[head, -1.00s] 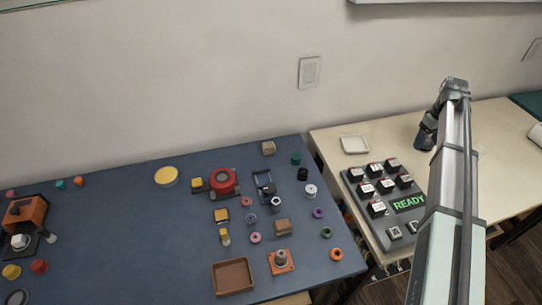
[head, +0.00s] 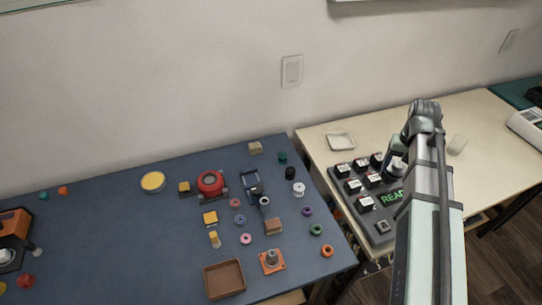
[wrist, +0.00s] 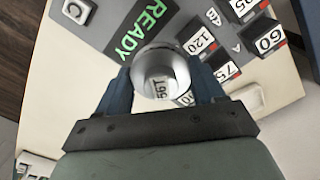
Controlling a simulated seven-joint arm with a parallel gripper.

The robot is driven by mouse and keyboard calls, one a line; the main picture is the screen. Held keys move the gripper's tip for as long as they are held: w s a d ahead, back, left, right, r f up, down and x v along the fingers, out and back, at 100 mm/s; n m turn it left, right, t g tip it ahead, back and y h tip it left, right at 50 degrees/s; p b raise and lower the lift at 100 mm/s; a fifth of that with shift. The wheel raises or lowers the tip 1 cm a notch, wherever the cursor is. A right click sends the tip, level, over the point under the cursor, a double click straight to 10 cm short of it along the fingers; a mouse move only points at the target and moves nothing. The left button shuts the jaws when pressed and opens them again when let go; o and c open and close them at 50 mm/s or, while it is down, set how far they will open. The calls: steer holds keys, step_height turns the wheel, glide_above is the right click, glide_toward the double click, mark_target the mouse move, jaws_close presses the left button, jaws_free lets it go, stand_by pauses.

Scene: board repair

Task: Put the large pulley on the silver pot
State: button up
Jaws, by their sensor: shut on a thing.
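My gripper (wrist: 163,88) is shut on a silver-white round piece (wrist: 155,62), held between its two blue fingers. Dark lettering shows within its round outline. In the head view this piece (head: 397,166) is above the keypad at the right, partly behind my arm. I cannot tell from its shape whether it is the large pulley.
The keypad (head: 358,187) with raised keys and a green READY display lies under my gripper. The brown tray (head: 224,280) and several coloured rings occupy the blue table.

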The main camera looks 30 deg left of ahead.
steer(key=s+a+n, duration=0.2)
steer(key=a, duration=0.8)
steer(key=s+a+n, duration=0.2)
steer(key=a, duration=0.8)
step_height(320, 180, up, 2)
steer(key=n, duration=3)
glide_above(153, 180)
steer(key=shift+w+f, duration=0.1)
steer(key=shift+f, duration=4.85)
steer(key=shift+f, duration=0.15)
steer(key=o, duration=1)
steer(key=shift+o, duration=0.2)
